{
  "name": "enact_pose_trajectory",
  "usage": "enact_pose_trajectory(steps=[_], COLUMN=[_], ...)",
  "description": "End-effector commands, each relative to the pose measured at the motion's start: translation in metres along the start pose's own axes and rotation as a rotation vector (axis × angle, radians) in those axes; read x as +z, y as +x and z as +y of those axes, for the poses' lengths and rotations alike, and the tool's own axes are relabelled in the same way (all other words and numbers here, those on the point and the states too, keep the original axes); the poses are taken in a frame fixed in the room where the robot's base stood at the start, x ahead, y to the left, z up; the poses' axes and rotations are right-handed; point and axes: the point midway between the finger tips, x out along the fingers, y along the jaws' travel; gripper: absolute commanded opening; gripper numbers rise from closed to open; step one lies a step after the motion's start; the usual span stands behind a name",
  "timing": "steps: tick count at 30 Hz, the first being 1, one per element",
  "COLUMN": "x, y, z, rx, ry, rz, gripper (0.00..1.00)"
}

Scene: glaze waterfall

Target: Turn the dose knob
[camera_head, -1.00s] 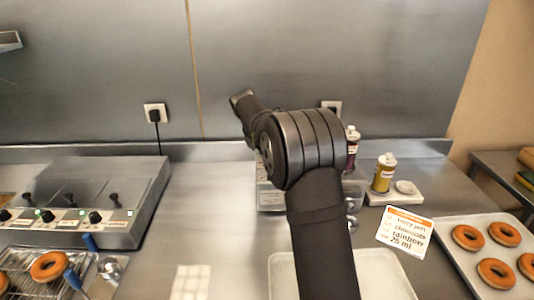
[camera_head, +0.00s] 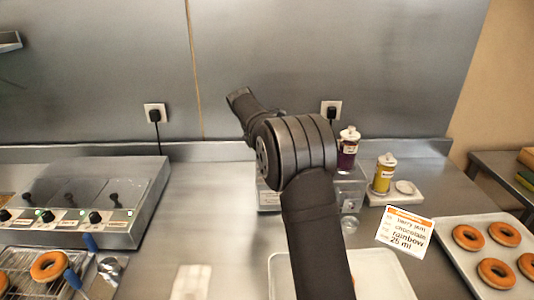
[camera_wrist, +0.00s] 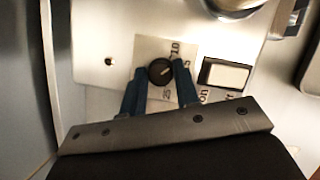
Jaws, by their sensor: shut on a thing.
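The dose knob (camera_wrist: 160,71) is a small round black knob with a pale pointer line, set on a printed dial plate (camera_wrist: 150,48) on a metal panel. My gripper (camera_wrist: 160,79) is shut on the dose knob, with one blue finger on each side of it. In the head view the metal dispenser (camera_head: 268,198) stands mostly behind my arm, which hides the knob and the fingers.
A purple bottle (camera_head: 347,150) and a yellow bottle (camera_head: 384,174) stand to the right. An order card (camera_head: 405,232) reads berry jam, chocolate, rainbow, 25 ml. A donut tray (camera_head: 458,262) is at far right, a glaze unit (camera_head: 120,232) with knobs at left.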

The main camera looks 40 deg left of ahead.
Motion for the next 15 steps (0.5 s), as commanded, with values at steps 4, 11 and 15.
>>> enact_pose_trajectory(steps=[4, 11, 15], x=[-0.0005, -0.0001, 0.0006], y=[-0.0001, 0.0005, 0.0007], z=[0.0019, 0.003, 0.0038], rx=[-0.051, -0.136, -0.186], ry=[0.125, 0.327, 0.451], rz=[0.0, 0.0, 0.0], gripper=[0.06, 0.06, 0.06])
